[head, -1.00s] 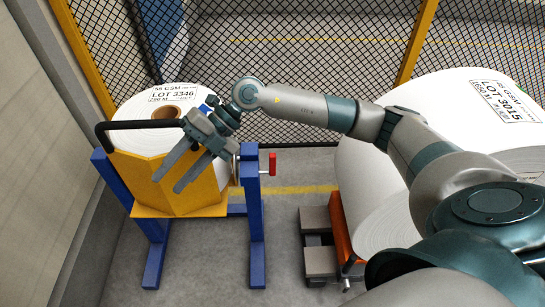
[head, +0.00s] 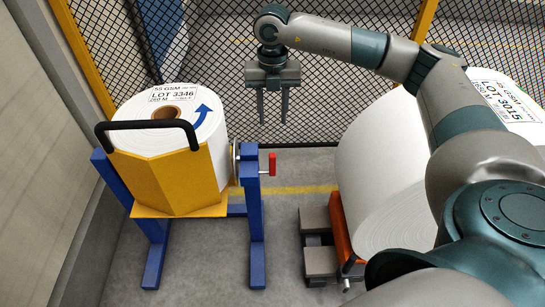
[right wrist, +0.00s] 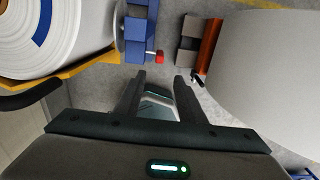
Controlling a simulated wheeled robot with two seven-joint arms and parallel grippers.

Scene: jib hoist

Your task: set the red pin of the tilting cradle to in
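The tilting cradle is a yellow trough (head: 165,185) on a blue stand (head: 256,225), with a black bar handle (head: 150,125) across its front. A white paper roll (head: 205,125) marked LOT 3346 stands in it. The red pin (head: 272,164) sticks out on the right side of the stand's right post; it also shows in the right wrist view (right wrist: 159,57). My right gripper (head: 273,122) hangs fingers down above and behind the pin, apart from it. Its two fingers are spread with nothing between them, as in the right wrist view (right wrist: 160,78). My left gripper is not in view.
A big white roll (head: 385,180) marked LOT 3015 lies at the right, by an orange part (head: 342,230) and grey blocks (head: 318,240). A black mesh fence (head: 330,80) with yellow posts stands behind. Floor between stand and blocks is clear.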

